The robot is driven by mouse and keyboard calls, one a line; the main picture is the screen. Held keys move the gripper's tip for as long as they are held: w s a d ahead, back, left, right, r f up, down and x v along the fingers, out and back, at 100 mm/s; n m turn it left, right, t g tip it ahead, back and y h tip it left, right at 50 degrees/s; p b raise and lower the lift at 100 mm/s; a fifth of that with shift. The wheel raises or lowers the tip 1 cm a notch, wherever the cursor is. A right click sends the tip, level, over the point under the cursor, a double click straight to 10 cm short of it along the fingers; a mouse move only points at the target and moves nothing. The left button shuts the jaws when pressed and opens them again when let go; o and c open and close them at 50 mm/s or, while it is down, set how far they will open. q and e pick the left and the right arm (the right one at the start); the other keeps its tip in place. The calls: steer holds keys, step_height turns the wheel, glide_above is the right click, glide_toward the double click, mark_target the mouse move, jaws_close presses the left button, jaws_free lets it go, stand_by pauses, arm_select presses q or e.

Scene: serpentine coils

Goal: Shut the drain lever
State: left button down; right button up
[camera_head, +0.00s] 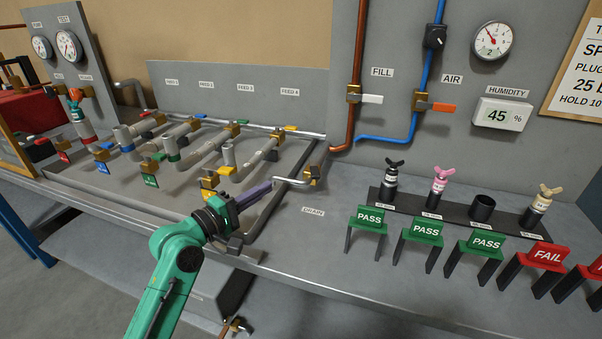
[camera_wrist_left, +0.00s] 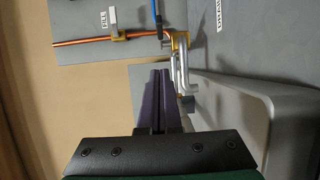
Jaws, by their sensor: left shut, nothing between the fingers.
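The drain valve (camera_head: 308,172) is a brass body on the grey pipe at the bench, just above the DRAIN label (camera_head: 313,211). Its pale metal lever (camera_head: 313,182) shows small at the valve's right side. In the left wrist view the brass valve (camera_wrist_left: 180,41) and silvery bars (camera_wrist_left: 184,72) beside it stand just right of the fingertips. My left gripper (camera_head: 269,185) is shut and empty, its purple-grey fingers pointing at the valve from the left, with a small gap in the head view. The fingers also show in the left wrist view (camera_wrist_left: 160,72). My right gripper is out of view.
Several feed pipes with coloured levers (camera_head: 150,181) fill the bench at left. A black rack (camera_head: 460,215) with plugs stands at right behind PASS and FAIL signs (camera_head: 485,243). FILL (camera_head: 371,98) and AIR (camera_head: 442,107) levers are on the wall. Bench around the DRAIN label is clear.

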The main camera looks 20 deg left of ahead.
mark_target(314, 170)
arm_select(q)
steer(key=w+d+p, duration=0.1)
steer(key=w+d, duration=0.2)
steer(key=w+d+p, duration=0.1)
steer(key=w+d, duration=0.3)
steer(key=shift+w+f, duration=0.1)
steer(key=shift+w, duration=0.15)
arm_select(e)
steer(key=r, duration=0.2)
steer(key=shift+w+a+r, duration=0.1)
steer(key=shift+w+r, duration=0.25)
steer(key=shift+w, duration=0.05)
arm_select(q)
steer(key=shift+a, duration=0.1)
steer(key=shift+p, duration=0.3)
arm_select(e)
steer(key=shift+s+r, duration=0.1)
